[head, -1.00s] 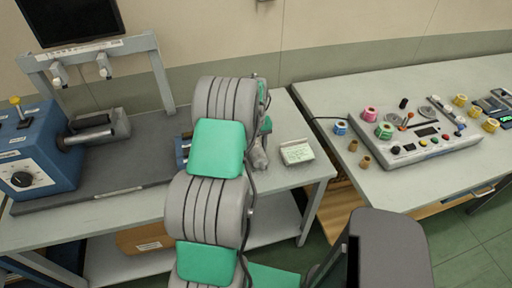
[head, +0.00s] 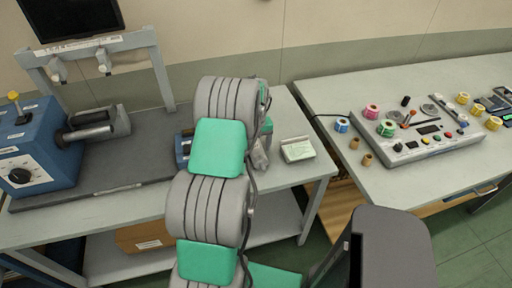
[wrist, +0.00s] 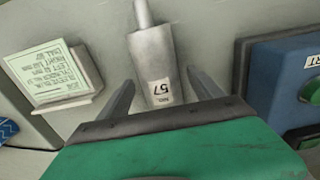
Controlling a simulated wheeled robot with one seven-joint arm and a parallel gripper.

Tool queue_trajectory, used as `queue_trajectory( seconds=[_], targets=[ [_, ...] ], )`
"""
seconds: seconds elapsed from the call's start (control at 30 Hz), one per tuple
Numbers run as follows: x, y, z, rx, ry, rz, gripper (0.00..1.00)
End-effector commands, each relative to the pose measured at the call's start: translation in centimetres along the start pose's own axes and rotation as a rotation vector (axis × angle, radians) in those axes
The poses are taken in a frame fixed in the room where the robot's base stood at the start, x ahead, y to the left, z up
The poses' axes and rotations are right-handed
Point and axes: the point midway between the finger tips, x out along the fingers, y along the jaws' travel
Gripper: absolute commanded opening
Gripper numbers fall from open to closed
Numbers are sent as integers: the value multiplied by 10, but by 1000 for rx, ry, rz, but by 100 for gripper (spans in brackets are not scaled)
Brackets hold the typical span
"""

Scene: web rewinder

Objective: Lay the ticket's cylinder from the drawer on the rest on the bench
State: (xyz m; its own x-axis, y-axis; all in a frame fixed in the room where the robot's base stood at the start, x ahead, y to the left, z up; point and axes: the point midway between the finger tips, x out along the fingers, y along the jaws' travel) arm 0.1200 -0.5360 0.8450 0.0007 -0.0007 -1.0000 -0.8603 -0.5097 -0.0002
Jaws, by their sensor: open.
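A grey cylinder (wrist: 153,60) with a thin shaft and a white label reading 57 lies between my fingers in the wrist view. My gripper (wrist: 160,84) is open, with one finger on each side of the cylinder's labelled end. I cannot tell whether the fingers touch it. The cylinder (head: 261,153) also shows in the head view beside my arm, over the left bench (head: 290,120). The ticket (wrist: 55,75) is a pale green printed card on a small stand left of the cylinder; it also stands on the bench in the head view (head: 298,149). I cannot make out a rest under the cylinder.
The blue rewinder (head: 38,150) is at the far left. The right bench (head: 420,185) holds a console (head: 425,140) and coloured rolls. Wooden drawer-like parts (head: 345,205) show below it.

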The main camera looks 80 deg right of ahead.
Motion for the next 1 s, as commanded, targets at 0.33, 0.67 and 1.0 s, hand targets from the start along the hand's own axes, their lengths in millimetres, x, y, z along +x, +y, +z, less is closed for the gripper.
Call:
queue_trajectory(
  seconds=[0.33, 0.67, 1.0],
  targets=[
    [-31, 0, -1, 0, 3, 1, 75],
    [-78, 0, 0, 0, 0, 0, 75],
    [-139, -177, -1, -246, 72, 16, 75]
  ],
)
